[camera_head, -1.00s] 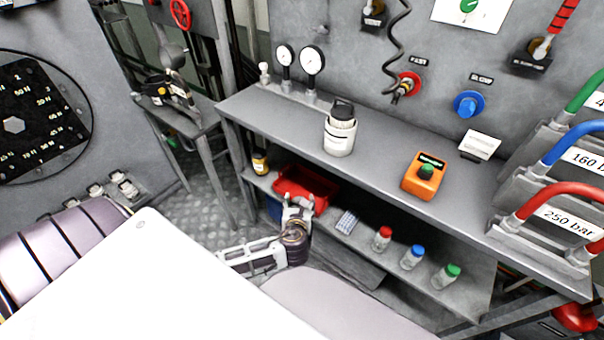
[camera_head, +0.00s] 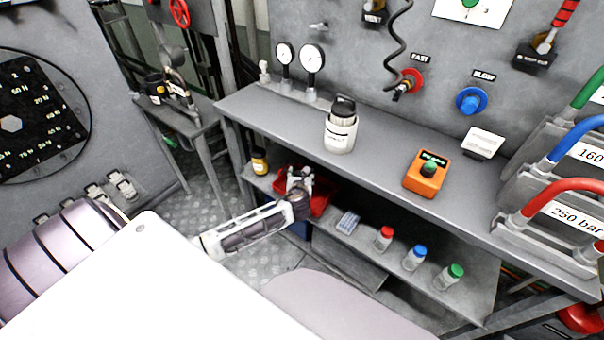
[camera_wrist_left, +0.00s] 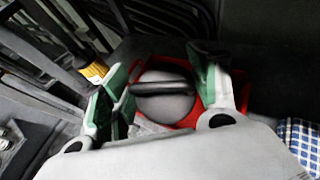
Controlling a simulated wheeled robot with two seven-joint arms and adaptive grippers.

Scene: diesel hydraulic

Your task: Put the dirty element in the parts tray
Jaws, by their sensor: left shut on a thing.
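The parts tray (camera_head: 322,196) is a red tray on the lower shelf in the head view, partly covered by my left gripper (camera_head: 300,180). In the left wrist view its red rim (camera_wrist_left: 188,121) shows around and behind a round grey element (camera_wrist_left: 165,106) with a dark bar across its top. My left gripper's green-padded fingers (camera_wrist_left: 160,92) are on either side of the element and shut on it. The element appears over the tray, but its height above the floor of the tray cannot be told. My right gripper is not in view.
The grey bench top (camera_head: 290,127) overhangs the shelf, close above my left gripper. A yellow-banded jar (camera_head: 259,161) stands left of the tray. A checked cloth (camera_head: 347,222) and several capped bottles (camera_head: 414,257) are to the right. A white canister (camera_head: 341,130) stands on the bench.

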